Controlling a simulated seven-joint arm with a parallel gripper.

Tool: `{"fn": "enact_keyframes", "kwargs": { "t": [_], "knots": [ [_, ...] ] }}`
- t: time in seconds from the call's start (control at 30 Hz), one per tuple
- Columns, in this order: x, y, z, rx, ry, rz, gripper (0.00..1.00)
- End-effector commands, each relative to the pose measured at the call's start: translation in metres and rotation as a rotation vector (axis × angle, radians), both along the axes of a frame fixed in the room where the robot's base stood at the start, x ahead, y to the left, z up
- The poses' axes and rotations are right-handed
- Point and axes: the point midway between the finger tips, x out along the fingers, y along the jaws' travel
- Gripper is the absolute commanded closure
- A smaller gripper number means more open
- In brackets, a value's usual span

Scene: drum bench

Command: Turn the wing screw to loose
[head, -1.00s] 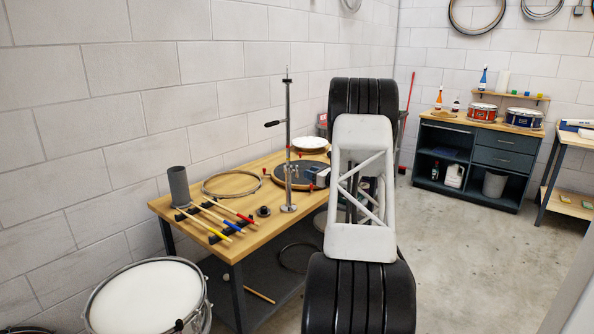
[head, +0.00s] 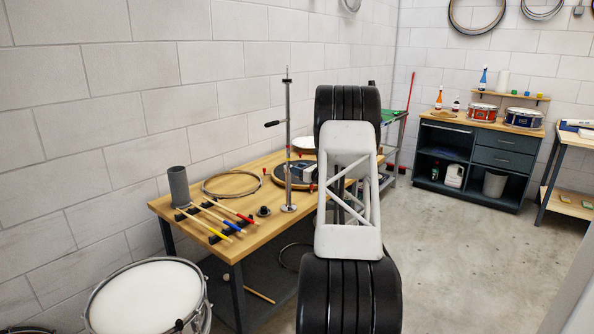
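A chrome upright stand (head: 288,140) with a round foot rises from the wooden bench, and a black-ended side arm (head: 272,124) sticks out to its left. The wing screw is too small to make out in this view; I cannot tell its position. What looks like my gripper (head: 304,170), a small grey-blue block, shows just right of the post, above a dark round drum pad (head: 280,178). Its fingers are too small and partly hidden, so I cannot tell whether it is open or touching anything. My white and black arm link covers the right part of the bench.
On the bench (head: 237,248) lie a hoop (head: 232,184), several coloured-handled sticks (head: 218,216), a grey cylinder (head: 179,186) and a small dark disc (head: 264,211). A snare drum (head: 145,300) stands at front left. The floor to the right is clear.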

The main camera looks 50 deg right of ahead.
Motion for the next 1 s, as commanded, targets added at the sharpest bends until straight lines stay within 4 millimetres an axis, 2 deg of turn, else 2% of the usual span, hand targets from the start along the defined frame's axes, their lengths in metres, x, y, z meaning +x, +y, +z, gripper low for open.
{"fn": "enact_keyframes", "kwargs": {
  "t": [0.2,0.47,0.73,1.0],
  "knots": [
    [0.0102,-0.0003,0.0001,0.0,0.0,-0.001,0.63],
    [0.0108,-0.0003,0.0002,0.0,0.0,-0.001,0.63],
    [0.0108,-0.0002,0.0001,0.0,0.0,-0.001,1.0],
    [0.0107,0.0,-0.0001,-0.006,0.0,-0.001,1.0]
  ]
}}
